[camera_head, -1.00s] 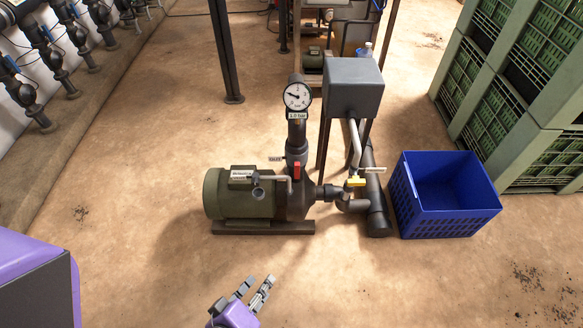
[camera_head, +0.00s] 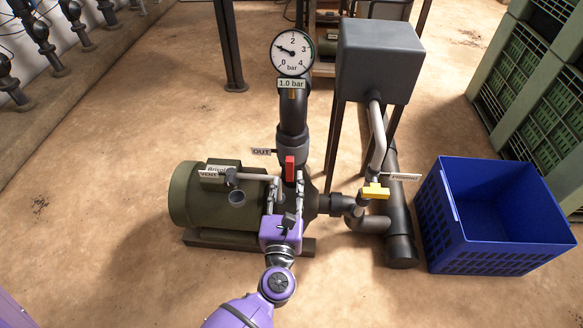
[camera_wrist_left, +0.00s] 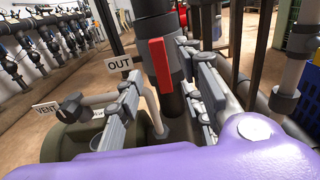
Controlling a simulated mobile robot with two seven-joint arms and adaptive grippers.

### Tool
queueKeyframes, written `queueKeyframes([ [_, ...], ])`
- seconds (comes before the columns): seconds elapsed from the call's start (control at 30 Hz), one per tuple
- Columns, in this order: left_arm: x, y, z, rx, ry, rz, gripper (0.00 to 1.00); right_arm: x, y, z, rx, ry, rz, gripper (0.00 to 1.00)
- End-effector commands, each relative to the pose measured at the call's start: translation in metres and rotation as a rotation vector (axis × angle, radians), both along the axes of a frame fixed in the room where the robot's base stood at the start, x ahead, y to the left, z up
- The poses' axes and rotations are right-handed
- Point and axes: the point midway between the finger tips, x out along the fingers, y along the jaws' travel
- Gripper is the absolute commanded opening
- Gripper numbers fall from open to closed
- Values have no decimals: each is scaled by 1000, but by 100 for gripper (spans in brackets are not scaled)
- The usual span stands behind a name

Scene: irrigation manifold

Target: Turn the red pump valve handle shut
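The red valve handle (camera_head: 290,168) stands in line with the dark vertical pipe above the pump, beside the OUT tag (camera_head: 262,151). In the left wrist view the red handle (camera_wrist_left: 161,65) is an upright bar, lying ahead between my finger lines. My left gripper (camera_head: 285,186) is open just below and in front of the handle, one finger on each side. In the left wrist view the fingers of the left gripper (camera_wrist_left: 165,85) are spread, and I see no contact with the handle. My right gripper is not in view.
The gauge (camera_head: 292,53) above reads about 1 bar. A yellow-handled valve (camera_head: 376,191), grey box (camera_head: 378,62) and blue crate (camera_head: 447,215) are right. The front floor is clear.

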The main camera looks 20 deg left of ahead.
Motion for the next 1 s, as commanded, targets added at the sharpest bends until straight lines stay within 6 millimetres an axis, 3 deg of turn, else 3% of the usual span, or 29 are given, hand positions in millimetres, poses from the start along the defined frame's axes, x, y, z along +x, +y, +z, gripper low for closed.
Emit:
queueKeyframes([
  [0.4, 59, 17, 2, 4, -1, -2, 35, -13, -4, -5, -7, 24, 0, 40],
  [0.8, 68, 20, 1, 5, 0, -2, 35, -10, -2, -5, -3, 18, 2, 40],
  [1.0, 67, 20, 1, 5, 0, -2, 9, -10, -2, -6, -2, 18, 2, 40],
])
